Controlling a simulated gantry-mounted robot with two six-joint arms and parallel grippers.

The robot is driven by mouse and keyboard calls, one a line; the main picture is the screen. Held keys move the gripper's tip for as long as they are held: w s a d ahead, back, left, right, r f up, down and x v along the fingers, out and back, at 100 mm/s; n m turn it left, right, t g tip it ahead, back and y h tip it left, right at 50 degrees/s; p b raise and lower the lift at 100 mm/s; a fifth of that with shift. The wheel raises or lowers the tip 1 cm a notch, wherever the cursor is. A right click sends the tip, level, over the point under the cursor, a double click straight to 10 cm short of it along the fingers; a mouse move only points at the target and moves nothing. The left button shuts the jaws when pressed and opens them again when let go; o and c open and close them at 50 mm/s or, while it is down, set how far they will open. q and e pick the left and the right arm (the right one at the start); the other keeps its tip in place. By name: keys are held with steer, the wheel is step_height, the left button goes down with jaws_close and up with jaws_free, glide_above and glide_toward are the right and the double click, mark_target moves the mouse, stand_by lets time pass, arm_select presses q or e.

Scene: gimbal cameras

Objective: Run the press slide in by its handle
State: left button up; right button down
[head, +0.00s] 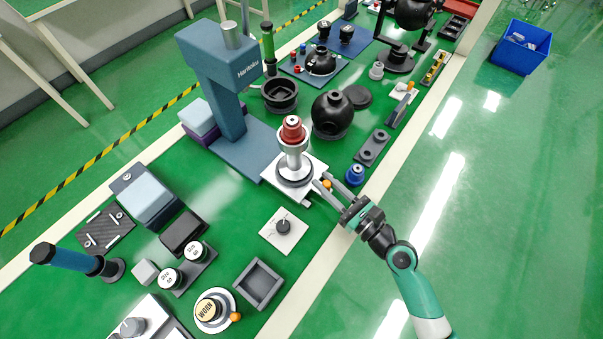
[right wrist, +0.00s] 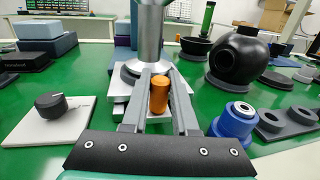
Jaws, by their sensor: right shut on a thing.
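The blue-grey press (head: 221,72) stands at the back on the green table. Its slide, a pale square plate (head: 313,167), sticks out in front of the press base. A grey and white post with a red top (head: 292,131) stands upright on the slide. The orange handle (head: 327,184) is at the slide's front edge. My right gripper (head: 327,187) is shut on the handle. In the right wrist view the orange handle (right wrist: 158,97) stands between the two grey fingers. My left gripper is not in the head view.
A blue knob-like part (head: 355,174) stands close to the right of my gripper. A black round vessel (head: 332,113) is behind it. A white plate with a black dial (head: 283,227) lies in front of the slide, and a grey open tray (head: 259,284) is nearer.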

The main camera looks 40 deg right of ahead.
steer(key=p, duration=0.1)
glide_toward(284, 159)
steer(key=shift+w+d+r, duration=0.55)
steer(key=shift+w+d, duration=0.2)
steer(key=shift+d, duration=0.05)
steer(key=shift+w+a+p, duration=0.2)
steer(key=shift+w+p, duration=0.05)
steer(key=shift+w, duration=0.5)
steer(key=shift+w+a+p, duration=0.2)
steer(key=shift+w, duration=0.55)
steer(key=shift+w+a+f, duration=0.1)
steer(key=shift+w+a, duration=0.15)
steer(key=shift+w, duration=0.6)
steer(key=shift+w+a+r, duration=0.1)
steer(key=shift+w+a, duration=0.1)
steer(key=shift+w, duration=0.7)
steer(key=shift+w+a+f, duration=0.1)
steer(key=shift+w+a, duration=0.15)
steer(key=shift+w, duration=0.6)
steer(key=c, duration=1)
jaws_free()
steer(key=o, duration=0.3)
steer(key=shift+w, duration=0.15)
